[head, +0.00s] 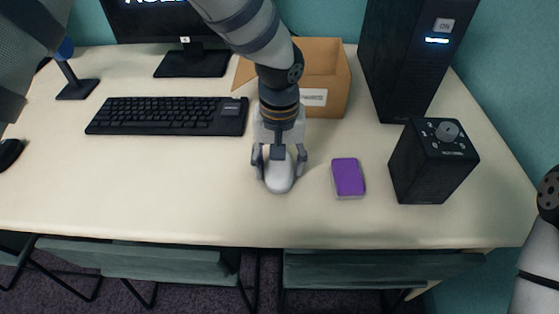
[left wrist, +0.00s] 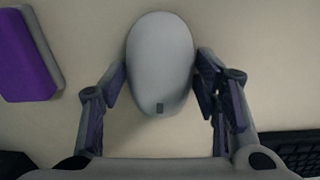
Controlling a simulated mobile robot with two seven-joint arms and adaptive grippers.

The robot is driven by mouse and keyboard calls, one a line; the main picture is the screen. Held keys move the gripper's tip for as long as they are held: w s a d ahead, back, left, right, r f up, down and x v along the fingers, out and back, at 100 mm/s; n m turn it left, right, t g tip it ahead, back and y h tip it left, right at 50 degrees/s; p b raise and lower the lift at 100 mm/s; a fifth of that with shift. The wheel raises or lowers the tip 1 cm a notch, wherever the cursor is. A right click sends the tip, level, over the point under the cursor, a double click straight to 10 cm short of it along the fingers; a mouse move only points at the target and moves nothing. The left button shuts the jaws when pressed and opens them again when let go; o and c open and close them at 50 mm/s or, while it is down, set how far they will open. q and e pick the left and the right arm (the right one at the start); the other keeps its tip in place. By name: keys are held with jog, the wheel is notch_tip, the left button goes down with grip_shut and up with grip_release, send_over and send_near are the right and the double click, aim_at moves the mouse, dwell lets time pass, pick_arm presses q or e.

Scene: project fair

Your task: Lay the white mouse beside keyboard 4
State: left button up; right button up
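The white mouse (head: 278,176) lies on the table right of and nearer than the black keyboard (head: 165,116), which sits before the monitor stand marked 4. My left gripper (head: 279,166) points down over the mouse. In the left wrist view the mouse (left wrist: 160,62) lies between the two fingers of my left gripper (left wrist: 160,75). The fingers are open, with a narrow gap on each side of the mouse. A corner of the keyboard (left wrist: 295,150) shows at the lower right there. My right gripper is out of view; part of my right arm shows at the right edge.
A purple block (head: 348,177) lies right of the mouse. A black speaker-like box (head: 433,163) and a black tower (head: 405,65) stand farther right. An open cardboard box (head: 325,75) is behind my gripper. A black mouse (head: 9,153) lies far left. The table before the keyboard is clear.

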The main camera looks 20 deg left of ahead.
aim_at(279, 163)
pick_arm(q)
jog(key=shift+o, duration=0.3)
jog(key=shift+r, duration=0.15)
notch_tip(279, 163, up, 12)
jog(key=p, duration=0.1)
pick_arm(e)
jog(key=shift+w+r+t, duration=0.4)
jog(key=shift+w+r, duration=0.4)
